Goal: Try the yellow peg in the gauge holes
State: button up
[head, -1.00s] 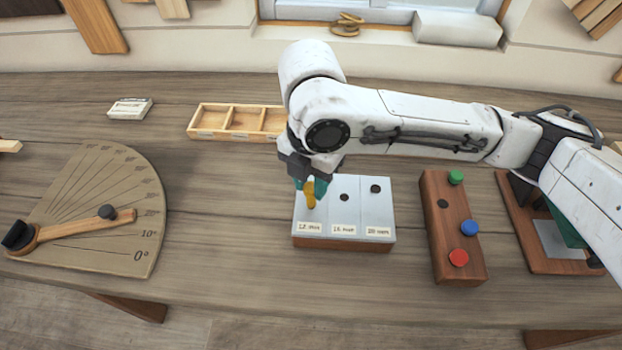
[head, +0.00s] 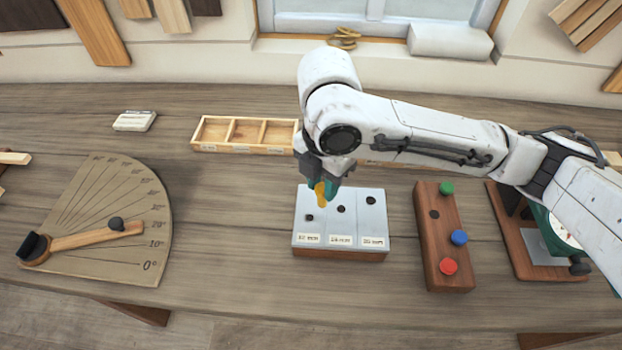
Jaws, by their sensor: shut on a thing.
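My gripper (head: 323,190) is shut on the yellow peg (head: 321,195), which hangs below the teal fingertips. The peg is over the gauge block (head: 318,221), between the left and middle holes and apart from both as seen here. The block has a pale metal top on a wooden base. It has three dark holes in a row: the left hole (head: 309,217), the middle hole (head: 341,209) and the right hole (head: 371,201). Labels sit in front of them; the left reads 12 mm. The peg's exact height above the block is hard to tell.
A wooden peg rack (head: 440,250) on the right holds green, blue and red pegs and has one empty hole. A compartment tray (head: 247,134) is behind the block. An angle board (head: 110,225) lies left. A green device (head: 550,228) stands far right.

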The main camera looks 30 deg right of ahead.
jog(key=shift+s+d+f+m, duration=0.2)
jog(key=shift+d+f+m, duration=0.25)
jog(key=shift+d+m, duration=0.25)
jog(key=shift+s+d+f+m, duration=0.2)
jog(key=shift+d+f+m, duration=0.2)
jog(key=shift+d+m, duration=0.25)
jog(key=shift+s+d+f+m, duration=0.2)
jog(key=shift+d+f+m, duration=0.3)
jog(key=shift+d, duration=0.3)
jog(key=shift+f, duration=0.15)
jog(key=shift+f+b, duration=0.25)
jog(key=shift+b, duration=0.1)
jog(key=shift+f, duration=0.2)
jog(key=shift+r+p, duration=1.3)
jog(key=shift+r, duration=0.4)
jog(key=shift+f, duration=0.15)
